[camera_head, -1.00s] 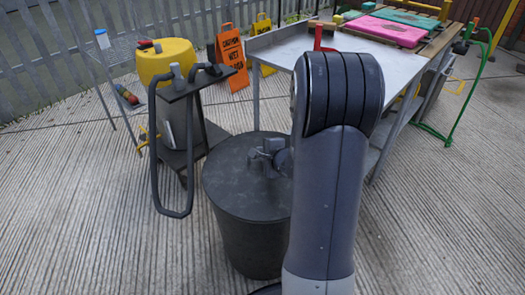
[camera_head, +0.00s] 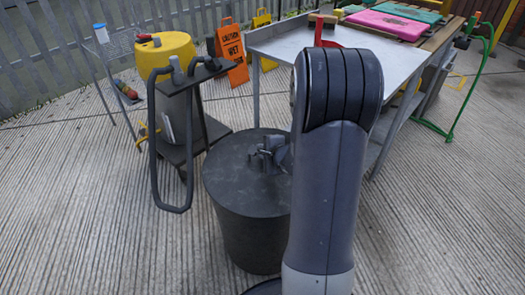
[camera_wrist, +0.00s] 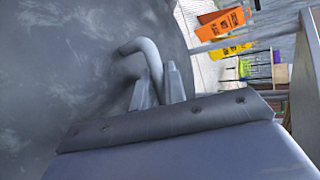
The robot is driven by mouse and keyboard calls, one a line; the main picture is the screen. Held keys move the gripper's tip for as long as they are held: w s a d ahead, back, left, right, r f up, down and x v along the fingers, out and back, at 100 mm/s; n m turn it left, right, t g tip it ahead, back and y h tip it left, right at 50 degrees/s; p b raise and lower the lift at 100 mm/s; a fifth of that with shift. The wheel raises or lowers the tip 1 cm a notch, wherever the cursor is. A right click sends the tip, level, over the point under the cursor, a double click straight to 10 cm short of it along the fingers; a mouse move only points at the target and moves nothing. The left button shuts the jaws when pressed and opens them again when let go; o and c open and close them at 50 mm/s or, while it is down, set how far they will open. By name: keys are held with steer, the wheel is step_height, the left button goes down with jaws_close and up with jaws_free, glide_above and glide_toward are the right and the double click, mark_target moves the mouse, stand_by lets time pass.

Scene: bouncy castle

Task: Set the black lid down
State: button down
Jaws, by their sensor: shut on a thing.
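The black lid (camera_head: 238,172) is a wide, dark, round disc over a dark tapered bin (camera_head: 250,240) just in front of me. It looks seated on the bin's top, but I cannot tell whether a small gap remains. My gripper (camera_head: 270,152) is at the lid's middle, partly hidden behind my arm. In the wrist view, my gripper (camera_wrist: 160,88) is shut on the lid's bent grey handle (camera_wrist: 143,50). The lid's scuffed dark surface (camera_wrist: 60,60) fills the left of that view. The lid's right edge is hidden by my arm.
A dark cart (camera_head: 185,155) with a looped handle stands close on the left, with a yellow barrel (camera_head: 165,52) behind it. A metal table (camera_head: 285,45) stands behind the bin. Orange caution signs (camera_head: 232,50) are farther back. Ridged concrete is clear at front left.

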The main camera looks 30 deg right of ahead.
steer(key=shift+f+b, duration=0.35)
steer(key=shift+b, duration=0.15)
steer(key=c, duration=1.4)
jaws_free()
steer(key=shift+o, duration=0.2)
steer(key=shift+s, duration=0.1)
steer(key=p+v, duration=0.2)
steer(key=v, duration=0.8)
steer(key=shift+s+d+r+p, duration=0.1)
steer(key=shift+s+r+p, duration=0.2)
steer(key=shift+p, duration=0.1)
steer(key=shift+w+f, duration=0.1)
steer(key=shift+w, duration=0.05)
steer(key=b+x, duration=0.2)
steer(key=x, duration=0.8)
steer(key=shift+w+f+b, duration=0.15)
steer(key=shift+f+b, duration=0.1)
steer(key=shift+b, duration=0.15)
steer(key=shift+w+r+p, duration=0.1)
steer(key=shift+r+p, duration=0.25)
steer(key=shift+p, duration=0.15)
